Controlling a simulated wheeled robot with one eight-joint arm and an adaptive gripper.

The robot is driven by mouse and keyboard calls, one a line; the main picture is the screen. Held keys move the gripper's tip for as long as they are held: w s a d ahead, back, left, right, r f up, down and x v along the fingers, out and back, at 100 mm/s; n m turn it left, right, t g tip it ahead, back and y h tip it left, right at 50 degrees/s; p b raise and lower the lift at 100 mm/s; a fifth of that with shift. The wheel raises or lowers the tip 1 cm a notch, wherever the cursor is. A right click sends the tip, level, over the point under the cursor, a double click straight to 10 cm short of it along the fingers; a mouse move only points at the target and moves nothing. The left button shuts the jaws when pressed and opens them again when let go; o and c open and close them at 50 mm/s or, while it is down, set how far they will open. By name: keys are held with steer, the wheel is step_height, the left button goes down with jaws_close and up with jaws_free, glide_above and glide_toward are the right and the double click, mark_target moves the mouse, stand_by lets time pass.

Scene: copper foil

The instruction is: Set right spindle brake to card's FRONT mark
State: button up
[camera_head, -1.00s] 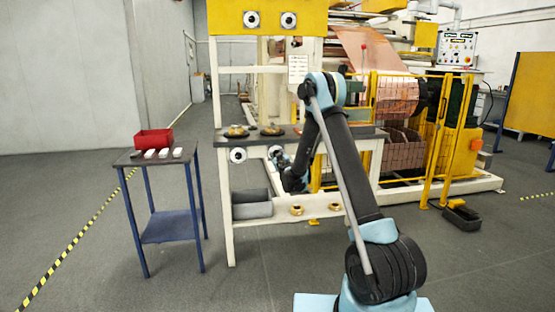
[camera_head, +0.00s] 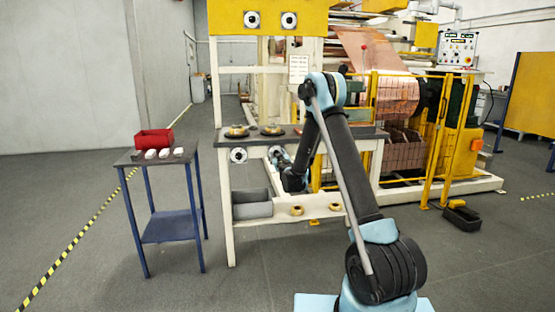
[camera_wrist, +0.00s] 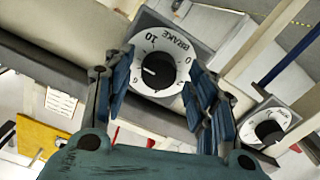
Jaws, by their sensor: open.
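My gripper (camera_wrist: 160,110) is open in the wrist view, with its fingers on either side of a brake dial (camera_wrist: 158,62). The dial has a white numbered face marked BRAKE and a black knob with a pale pointer line toward picture left. I cannot tell whether the fingers touch it. A second dial (camera_wrist: 268,131) sits lower right. In the head view my gripper (camera_head: 277,155) is at the bench front, largely covering the right dial; the left dial (camera_head: 238,155) is clear. The card (camera_head: 298,69) hangs on the bench upright, its text too small to read.
The bench top (camera_head: 343,133) carries two round fittings. A grey bin (camera_head: 252,209) sits on its lower shelf. A blue side table (camera_head: 170,230) with a red tray (camera_head: 154,138) stands left. A yellow guard fence (camera_head: 433,150) stands right. Open floor lies in front.

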steer(key=v, duration=1.2)
